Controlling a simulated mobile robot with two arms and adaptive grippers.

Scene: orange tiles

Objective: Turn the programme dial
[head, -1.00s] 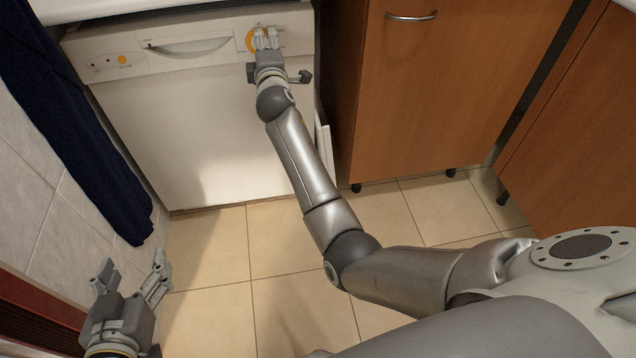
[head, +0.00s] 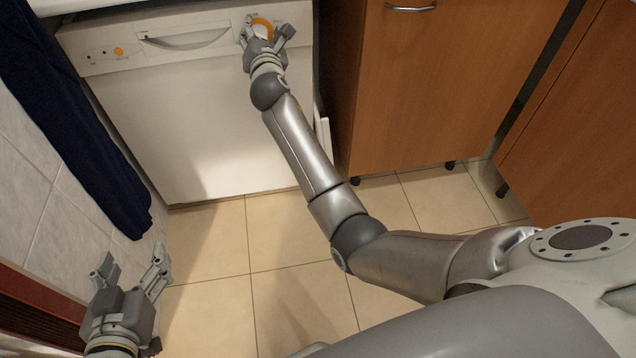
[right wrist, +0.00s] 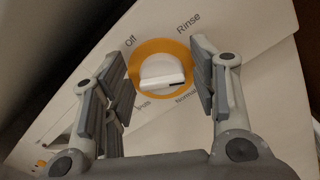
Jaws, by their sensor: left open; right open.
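The programme dial (right wrist: 162,80) is a white knob with a raised bar inside an orange ring. In the right wrist view it sits between the spread fingers of my right gripper (right wrist: 162,88), which is open and apparently not touching it. Printed words "Off", "Rinse" and "Normal" surround the ring. In the head view the dial (head: 262,28) is on the upper right of the white dishwasher's (head: 190,130) panel, with my right gripper (head: 264,36) in front of it. My left gripper (head: 130,275) is open and empty, low at the left, far from the dial.
The dishwasher's recessed handle (head: 185,40) is left of the dial, with small buttons (head: 118,51) further left. A wooden cabinet (head: 420,90) stands to the right. A dark blue cloth (head: 70,120) hangs at the left wall. The tiled floor (head: 215,270) is clear.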

